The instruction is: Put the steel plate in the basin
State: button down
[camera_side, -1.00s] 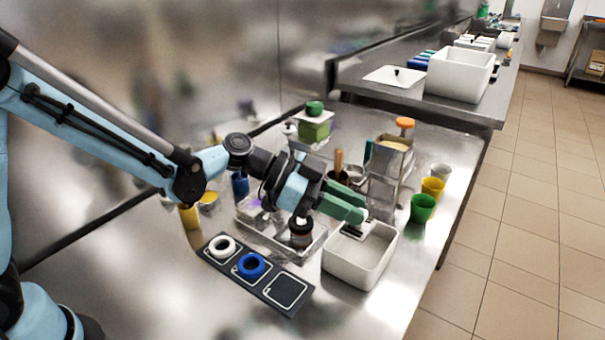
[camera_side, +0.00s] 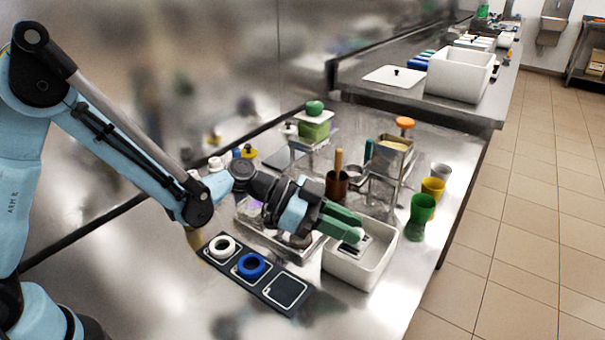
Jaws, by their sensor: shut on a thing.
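The white basin (camera_side: 378,272) stands open-topped on the steel table, right of the middle. My gripper (camera_side: 352,231) has green fingers and reaches over the basin's back left part from the left. It is shut on the steel plate (camera_side: 353,246), a small grey piece showing just below the fingertips within the basin's opening. The fingers hide part of the plate. I cannot tell whether it touches the basin floor.
A dark three-slot tray (camera_side: 262,286) with a white ring and a blue ring lies front left of the basin. Green (camera_side: 421,210) and yellow (camera_side: 433,187) cups stand to its right. A brown cup with a wooden handle (camera_side: 337,185) and a metal stand (camera_side: 390,165) are behind.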

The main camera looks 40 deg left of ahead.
jog(key=shift+f, duration=0.35)
jog(key=c, duration=0.9)
grip_release()
jog(key=shift+c, duration=0.2)
